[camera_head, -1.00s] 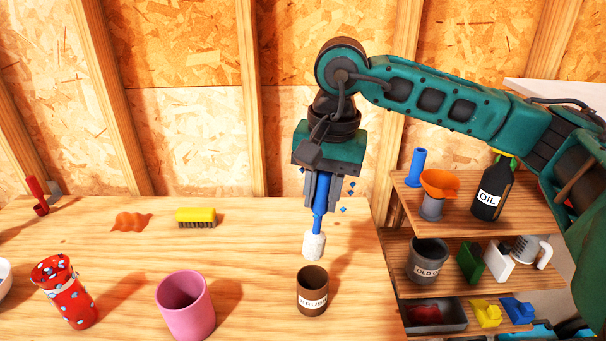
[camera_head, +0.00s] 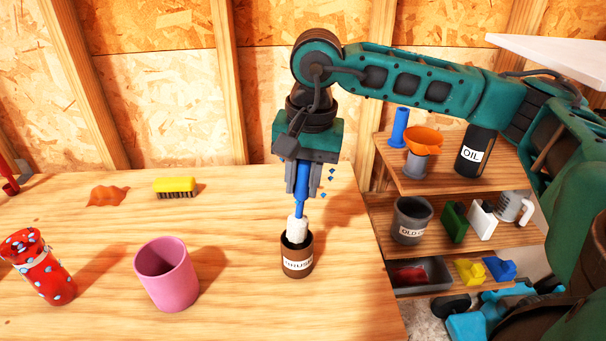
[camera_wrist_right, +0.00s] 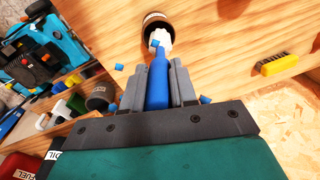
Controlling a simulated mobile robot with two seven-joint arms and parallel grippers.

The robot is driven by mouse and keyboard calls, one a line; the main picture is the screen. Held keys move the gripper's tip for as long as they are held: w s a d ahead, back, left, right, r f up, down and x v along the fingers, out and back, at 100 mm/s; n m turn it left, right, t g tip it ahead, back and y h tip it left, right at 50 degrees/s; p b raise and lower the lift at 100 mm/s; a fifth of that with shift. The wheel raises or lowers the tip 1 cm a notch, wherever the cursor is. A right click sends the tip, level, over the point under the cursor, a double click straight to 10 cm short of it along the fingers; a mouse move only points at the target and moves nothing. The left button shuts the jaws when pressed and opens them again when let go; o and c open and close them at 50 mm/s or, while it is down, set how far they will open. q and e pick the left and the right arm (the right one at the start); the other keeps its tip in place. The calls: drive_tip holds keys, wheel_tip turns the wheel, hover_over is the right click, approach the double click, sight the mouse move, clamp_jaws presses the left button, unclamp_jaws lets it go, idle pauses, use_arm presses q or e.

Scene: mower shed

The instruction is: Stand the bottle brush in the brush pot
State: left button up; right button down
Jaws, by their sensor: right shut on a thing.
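The bottle brush (camera_head: 299,205) has a blue handle and a white head. My right gripper (camera_head: 303,190) is shut on its blue handle and holds it nearly upright, head down. The brown brush pot (camera_head: 297,262), with a white label, stands on the workbench below. The white head overlaps the pot's mouth in the head view; its lower end is hidden by the pot's rim and appears to be inside. In the right wrist view the blue handle (camera_wrist_right: 158,85) runs between the fingers towards the pot (camera_wrist_right: 155,20). My left gripper is not in view.
A yellow brush (camera_head: 175,186) and an orange cloth-like patch (camera_head: 108,196) lie behind. Shelves (camera_head: 440,180) with an oil bottle (camera_head: 474,152) stand at the right.

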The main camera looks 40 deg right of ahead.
sight(302, 199)
wheel_tip(302, 199, down, 4)
drive_tip(key=b, duration=0.2)
drive_tip(key=shift+r+b, duration=0.2)
drive_tip(key=shift+b, duration=0.2)
drive_tip(key=shift+f+b, duration=0.3)
drive_tip(key=shift+f, duration=0.3)
drive_tip(key=shift+f+b, duration=0.15)
drive_tip(key=shift+b, duration=0.25)
drive_tip(key=c, duration=0.8)
unclamp_jaws()
